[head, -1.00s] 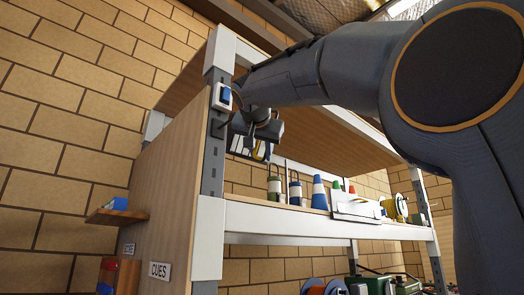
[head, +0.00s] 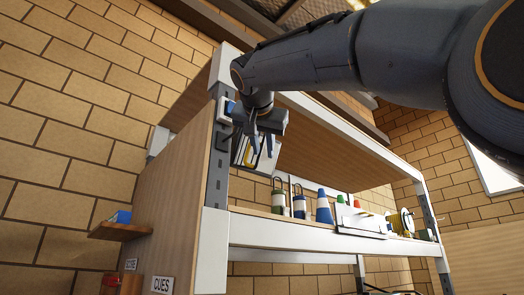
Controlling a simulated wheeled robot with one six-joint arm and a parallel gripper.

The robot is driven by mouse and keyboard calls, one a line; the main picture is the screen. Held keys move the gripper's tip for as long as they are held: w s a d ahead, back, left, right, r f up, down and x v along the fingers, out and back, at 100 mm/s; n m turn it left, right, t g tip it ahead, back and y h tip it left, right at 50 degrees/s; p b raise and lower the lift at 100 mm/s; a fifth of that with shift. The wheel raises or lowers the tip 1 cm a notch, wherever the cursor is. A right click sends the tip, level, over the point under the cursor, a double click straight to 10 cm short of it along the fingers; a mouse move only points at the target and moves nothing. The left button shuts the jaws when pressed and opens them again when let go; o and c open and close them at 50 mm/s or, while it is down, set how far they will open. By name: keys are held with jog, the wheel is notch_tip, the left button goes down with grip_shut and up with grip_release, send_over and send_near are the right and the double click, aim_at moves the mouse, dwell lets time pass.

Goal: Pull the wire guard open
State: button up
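A small white box with a blue face (head: 229,108) is fixed to the grey upright at the near corner of the shelf. I cannot make out a wire guard on it; the parts are small and dark, and my gripper covers the area just to its right. My gripper (head: 262,148) hangs at the end of the arm, just right of and below this box. Its two dark fingers point down with a gap between them, and nothing shows in the gap. I cannot tell whether it touches anything.
A striped black, white and yellow item (head: 244,154) is behind my gripper. Padlocks (head: 279,202) and small cones (head: 323,207) stand on the shelf (head: 300,234) below. A wooden side panel (head: 172,190) with a small ledge (head: 122,230) is at left.

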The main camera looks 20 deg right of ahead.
jog(key=shift+w+a+f, duration=0.1)
jog(key=shift+w+f, duration=0.05)
jog(key=shift+f, duration=0.1)
jog(key=c, duration=0.4)
jog(key=shift+n+g, duration=0.4)
jog(key=shift+n, duration=0.4)
jog(key=f, duration=0.1)
jog(key=w+f, duration=0.1)
jog(key=w+a+f, duration=0.1)
jog(key=f, duration=0.1)
jog(key=shift+w, duration=0.1)
grip_shut()
jog(key=n+g+h+p, duration=0.1)
jog(key=n+h+p, duration=0.45)
jog(key=n, duration=0.25)
send_near(256, 165)
jog(key=w+a, duration=0.2)
jog(key=a, duration=0.3)
jog(key=s+a+r+n+h+p, duration=0.2)
jog(key=s+a+h, duration=0.15)
jog(key=a, duration=0.25)
jog(key=s+d+f+p+x, duration=0.1)
jog(key=p+x, duration=0.4)
jog(key=x, duration=0.7)
jog(key=shift+s+d+f+y, duration=0.2)
jog(key=shift+d+y, duration=0.1)
jog(key=shift+d, duration=0.25)
